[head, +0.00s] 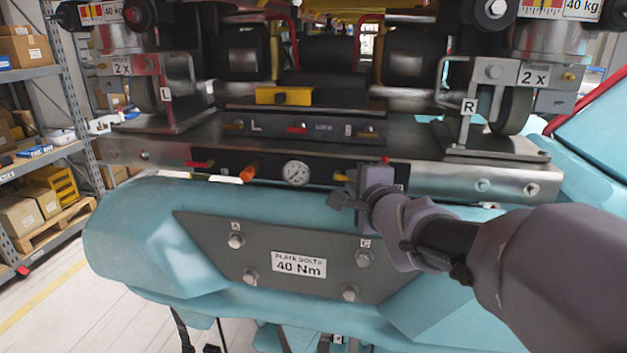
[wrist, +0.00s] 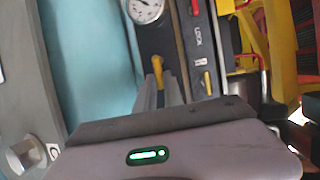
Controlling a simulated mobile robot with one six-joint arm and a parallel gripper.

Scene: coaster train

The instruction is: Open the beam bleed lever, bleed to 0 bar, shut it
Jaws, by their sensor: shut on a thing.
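A dark control panel on the steel beam (head: 440,180) carries a round white gauge (head: 296,173). The gauge shows partly in the wrist view (wrist: 145,9), and its reading is too small to tell. A yellow lever (head: 341,177) sits right of the gauge. My gripper (head: 347,196) is at this lever, coming from the lower right. In the wrist view the yellow lever (wrist: 157,70) stands between the fingers of my gripper (wrist: 159,90), which are shut on it. The lever's lower end is hidden by the fingers.
An orange handle (head: 249,172) and a red lever (head: 198,165) sit left of the gauge. Another red piece (head: 385,160) is just above my gripper. A bolted plate (head: 299,290) marked 40 Nm lies below. Shelves (head: 40,150) with boxes stand at left.

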